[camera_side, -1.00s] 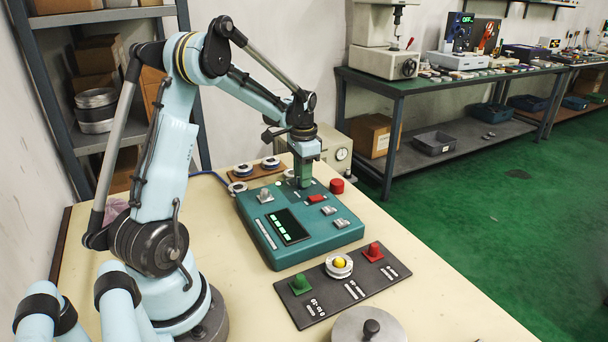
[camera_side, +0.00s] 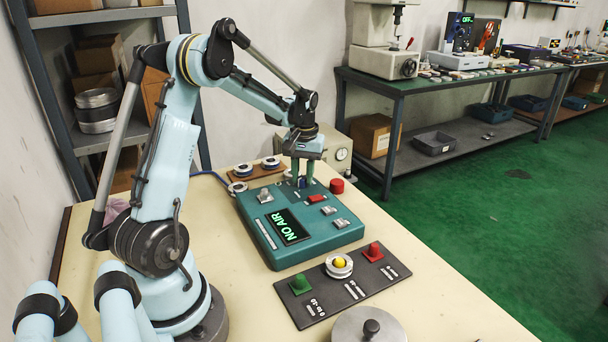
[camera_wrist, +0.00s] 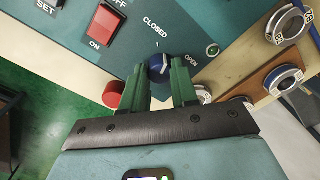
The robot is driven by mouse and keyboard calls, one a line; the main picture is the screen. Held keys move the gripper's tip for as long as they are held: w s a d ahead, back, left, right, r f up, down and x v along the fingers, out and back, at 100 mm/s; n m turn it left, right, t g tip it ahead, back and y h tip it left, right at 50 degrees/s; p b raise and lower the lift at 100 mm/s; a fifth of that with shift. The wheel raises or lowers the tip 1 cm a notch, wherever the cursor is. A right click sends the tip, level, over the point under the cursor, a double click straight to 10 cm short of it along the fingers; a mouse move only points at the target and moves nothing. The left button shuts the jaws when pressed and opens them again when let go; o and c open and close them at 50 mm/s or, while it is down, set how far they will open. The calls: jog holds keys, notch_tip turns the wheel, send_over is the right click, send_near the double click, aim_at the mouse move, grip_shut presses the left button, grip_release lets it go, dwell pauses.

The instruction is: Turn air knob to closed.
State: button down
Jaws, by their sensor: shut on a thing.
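The blue air knob (camera_wrist: 158,66) sits on the teal control panel (camera_wrist: 215,20), between the words CLOSED and OPEN. In the wrist view my gripper (camera_wrist: 159,72) has its two green fingers on either side of the knob, shut on it. A white tick shows between the knob and the word CLOSED; exactly where the knob points is hard to tell. In the side view my gripper (camera_side: 302,184) reaches down to the back of the panel, and the fingers mostly hide the knob. The panel's display (camera_side: 288,226) reads NO AIR.
A red button (camera_side: 336,186) stands close to the right of my gripper. A red rocker switch (camera_wrist: 98,25) and several silver switches are on the panel. Bearing rings (camera_side: 270,163) lie on a brown board behind. A plate with buttons (camera_side: 320,308) lies in front.

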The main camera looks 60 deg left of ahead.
aim_at(304, 177)
jog(key=n, duration=0.5)
jog(key=shift+n, duration=0.3)
dwell(0.4)
jog(key=c, duration=0.9)
grip_release()
jog(key=shift+o, duration=0.2)
jog(key=shift+r, duration=0.1)
notch_tip(304, 177, up, 12)
jog(key=shift+w, duration=0.2)
